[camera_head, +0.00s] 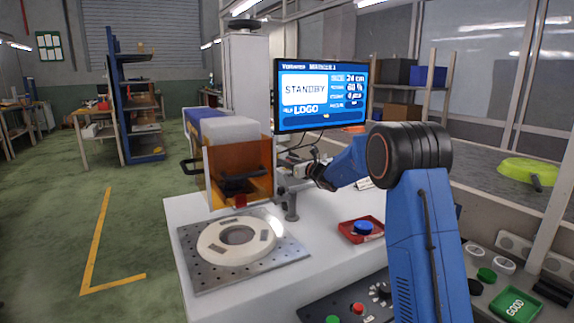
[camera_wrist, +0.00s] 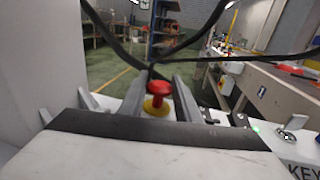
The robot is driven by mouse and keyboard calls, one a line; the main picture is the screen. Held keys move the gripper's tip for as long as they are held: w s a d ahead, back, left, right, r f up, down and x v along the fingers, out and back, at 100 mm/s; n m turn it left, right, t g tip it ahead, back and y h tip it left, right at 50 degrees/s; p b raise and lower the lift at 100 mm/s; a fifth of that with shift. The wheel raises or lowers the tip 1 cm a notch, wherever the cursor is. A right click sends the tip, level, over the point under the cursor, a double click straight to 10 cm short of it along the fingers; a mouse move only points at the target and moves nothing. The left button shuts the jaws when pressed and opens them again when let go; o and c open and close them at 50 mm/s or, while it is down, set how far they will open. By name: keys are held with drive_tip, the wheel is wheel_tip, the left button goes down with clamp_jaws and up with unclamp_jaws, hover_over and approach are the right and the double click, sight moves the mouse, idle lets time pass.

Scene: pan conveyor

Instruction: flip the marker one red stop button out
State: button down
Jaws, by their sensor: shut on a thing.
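The red stop button (camera_wrist: 158,93), a mushroom head on a yellow collar, shows in the middle of the wrist view. My gripper (camera_wrist: 162,82) has one grey finger on each side of it and is shut on the button; the exact contact is partly hidden. In the head view my gripper (camera_head: 299,169) is beside the marker machine, under the monitor (camera_head: 322,95), and the stop button cannot be made out there. The marker machine (camera_head: 238,165) has an orange see-through cover. The monitor reads STANDBY.
A round pale part (camera_head: 212,232) lies on a perforated metal plate (camera_head: 196,283) before the machine. A red tray (camera_head: 345,232) holds a blue round thing. A key switch (camera_wrist: 289,128) is right of my gripper in the wrist view. A button panel is at the front.

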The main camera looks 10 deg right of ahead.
drive_tip(key=shift+r, duration=0.2)
drive_tip(key=c, duration=1.3)
unclamp_jaws()
drive_tip(key=shift+s, duration=0.1)
drive_tip(key=v, duration=1.7)
drive_tip(key=shift+s+d, duration=0.1)
drive_tip(key=shift+d, duration=0.05)
